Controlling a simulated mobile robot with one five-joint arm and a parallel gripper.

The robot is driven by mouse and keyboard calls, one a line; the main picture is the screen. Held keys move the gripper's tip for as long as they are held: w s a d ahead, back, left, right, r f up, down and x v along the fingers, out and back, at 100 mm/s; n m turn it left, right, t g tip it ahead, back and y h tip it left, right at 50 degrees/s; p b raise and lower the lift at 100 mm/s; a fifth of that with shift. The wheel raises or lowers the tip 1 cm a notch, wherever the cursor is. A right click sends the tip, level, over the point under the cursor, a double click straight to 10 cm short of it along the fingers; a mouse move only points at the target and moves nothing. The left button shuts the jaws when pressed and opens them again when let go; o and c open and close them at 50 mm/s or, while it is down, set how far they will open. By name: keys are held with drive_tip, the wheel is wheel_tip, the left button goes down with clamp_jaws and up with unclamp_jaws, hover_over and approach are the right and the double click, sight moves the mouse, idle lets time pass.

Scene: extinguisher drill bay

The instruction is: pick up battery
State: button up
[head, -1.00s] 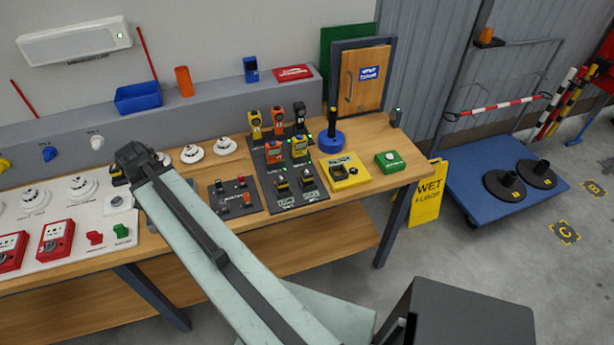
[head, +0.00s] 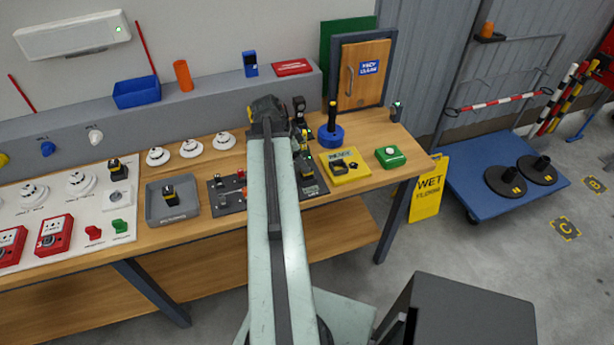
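Several small black blocks with yellow marks look like batteries. One (head: 171,192) is in the grey tray (head: 160,213), one (head: 117,169) stands on the white panel, and one (head: 306,169) shows on the dark mat (head: 314,188) just right of my arm. My arm covers much of that mat and the handheld devices on it. The dark end of my arm, with my gripper (head: 268,116), is above the back of the mat. Its fingers are hidden or too small to make out, so I cannot tell whether it holds anything.
A yellow charger-like block (head: 345,169), a green box with a white button (head: 390,157) and a blue round stand (head: 331,136) are right of my arm. White detectors (head: 190,148) line the bench's back. A yellow wet-floor sign (head: 429,191) stands off the bench's right end.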

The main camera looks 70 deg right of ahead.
drive_tip(key=b+x, duration=0.5)
drive_tip(key=shift+d+f, duration=0.1)
drive_tip(key=shift+f, duration=0.1)
drive_tip(key=shift+s+r, duration=0.1)
drive_tip(key=shift+r, duration=0.1)
clamp_jaws()
